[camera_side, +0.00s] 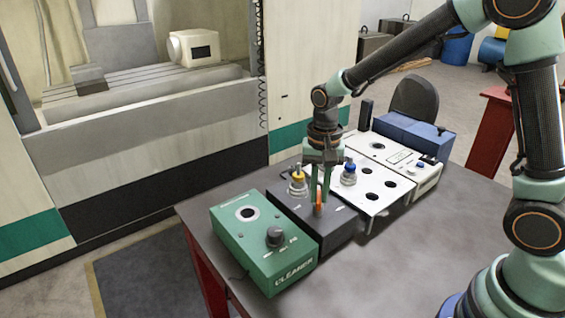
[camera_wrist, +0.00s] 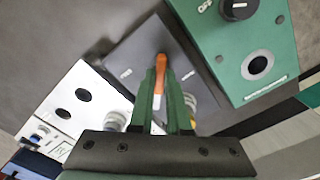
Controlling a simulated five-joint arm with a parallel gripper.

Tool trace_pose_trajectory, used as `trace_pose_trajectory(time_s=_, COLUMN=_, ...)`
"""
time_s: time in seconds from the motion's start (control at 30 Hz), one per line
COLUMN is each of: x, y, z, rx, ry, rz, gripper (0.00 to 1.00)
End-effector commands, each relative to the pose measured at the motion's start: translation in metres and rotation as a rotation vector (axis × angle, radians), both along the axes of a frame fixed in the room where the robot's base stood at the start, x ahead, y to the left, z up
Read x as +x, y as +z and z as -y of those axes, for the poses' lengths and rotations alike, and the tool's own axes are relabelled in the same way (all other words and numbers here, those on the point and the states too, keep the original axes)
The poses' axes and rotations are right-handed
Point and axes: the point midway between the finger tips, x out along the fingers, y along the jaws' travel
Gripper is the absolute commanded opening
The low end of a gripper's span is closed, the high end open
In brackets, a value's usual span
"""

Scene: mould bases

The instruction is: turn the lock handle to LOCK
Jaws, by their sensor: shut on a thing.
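The lock handle is an orange lever (camera_side: 318,203) on top of a dark grey box (camera_side: 339,231) in the side view. In the wrist view the orange handle (camera_wrist: 160,68) stands near the middle of the dark box top (camera_wrist: 132,52). My gripper (camera_side: 320,190) reaches down from above, its green fingers shut on the handle. In the wrist view my gripper (camera_wrist: 163,92) has a finger on each side of the handle's lower end. Small labels lie on both sides of the handle, too blurred to read.
A green cleaner box (camera_side: 290,272) with a black knob (camera_side: 274,237) stands left of the dark box. A white panel with holes (camera_side: 372,211) is on the right, with yellow-topped (camera_side: 298,180) and blue-topped (camera_side: 349,174) holders nearby. The table front right (camera_side: 440,230) is clear.

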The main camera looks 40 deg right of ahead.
Motion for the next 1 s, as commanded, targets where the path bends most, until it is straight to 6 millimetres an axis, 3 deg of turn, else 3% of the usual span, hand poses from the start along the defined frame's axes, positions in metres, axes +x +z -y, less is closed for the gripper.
trace_pose_trajectory(time_s=0.6, x=-0.0001, y=0.0013, z=-0.0001, rx=0.000, ry=0.553, rz=0.000, gripper=0.00)
trace_pose_trajectory(time_s=1.0, x=-0.0001, y=0.0015, z=-0.0001, rx=0.000, ry=0.742, rz=0.000, gripper=0.00)
